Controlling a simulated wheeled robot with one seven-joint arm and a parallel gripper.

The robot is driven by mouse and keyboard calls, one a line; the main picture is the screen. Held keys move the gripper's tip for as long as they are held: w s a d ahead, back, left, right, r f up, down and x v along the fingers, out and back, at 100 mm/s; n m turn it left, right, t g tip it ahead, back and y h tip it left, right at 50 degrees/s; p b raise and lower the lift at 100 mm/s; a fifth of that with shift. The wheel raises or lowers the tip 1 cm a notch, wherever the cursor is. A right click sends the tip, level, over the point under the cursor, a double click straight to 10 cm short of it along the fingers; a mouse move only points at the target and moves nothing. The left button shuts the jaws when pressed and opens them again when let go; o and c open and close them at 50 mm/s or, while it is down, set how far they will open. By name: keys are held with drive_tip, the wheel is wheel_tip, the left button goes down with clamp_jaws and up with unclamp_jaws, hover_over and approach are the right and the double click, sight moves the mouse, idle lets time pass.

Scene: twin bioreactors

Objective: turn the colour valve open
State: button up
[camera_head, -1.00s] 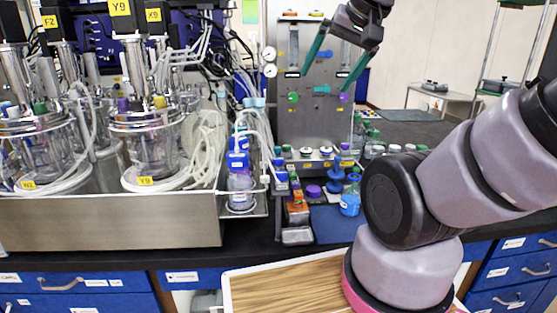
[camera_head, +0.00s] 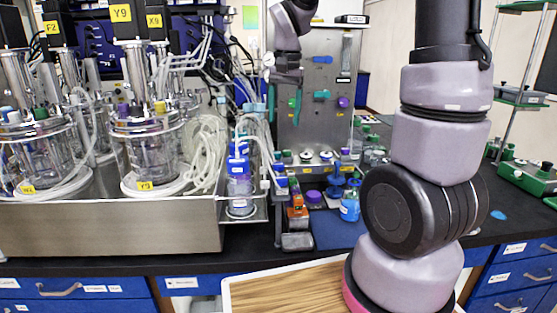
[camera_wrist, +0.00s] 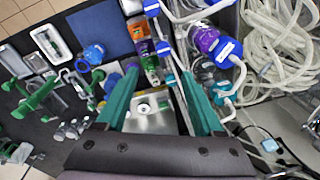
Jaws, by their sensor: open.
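The upright steel panel (camera_head: 312,130) at the back carries small coloured valve handles: a blue one (camera_head: 322,60) higher up, and a green one (camera_head: 291,103), a light-blue one (camera_head: 322,96) and a purple one (camera_head: 342,103) in a lower row. The task does not say which colour. My gripper (camera_head: 284,112) hangs with its teal fingers pointing down at the panel's left side, open. Its right finger overlaps the green handle in the picture; whether they touch I cannot tell. In the wrist view the fingers (camera_wrist: 157,72) are apart with nothing held; no valve handle can be made out there.
Glass bioreactor vessels (camera_head: 145,150) with tubing stand in a steel tray (camera_head: 110,225) at the left. Small bottles, an orange item (camera_head: 297,214) and a blue mat (camera_head: 338,232) lie below the panel. A blue-capped bottle (camera_head: 350,202) stands by the mat.

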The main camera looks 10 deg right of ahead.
sight(279, 164)
drive_tip(key=shift+g, duration=0.5)
drive_tip(key=f, duration=0.4)
drive_tip(key=w+f, duration=0.1)
drive_tip(key=f, duration=0.4)
drive_tip(key=w+a+f, duration=0.1)
drive_tip(key=f, duration=0.4)
drive_tip(key=shift+r, duration=0.1)
clamp_jaws()
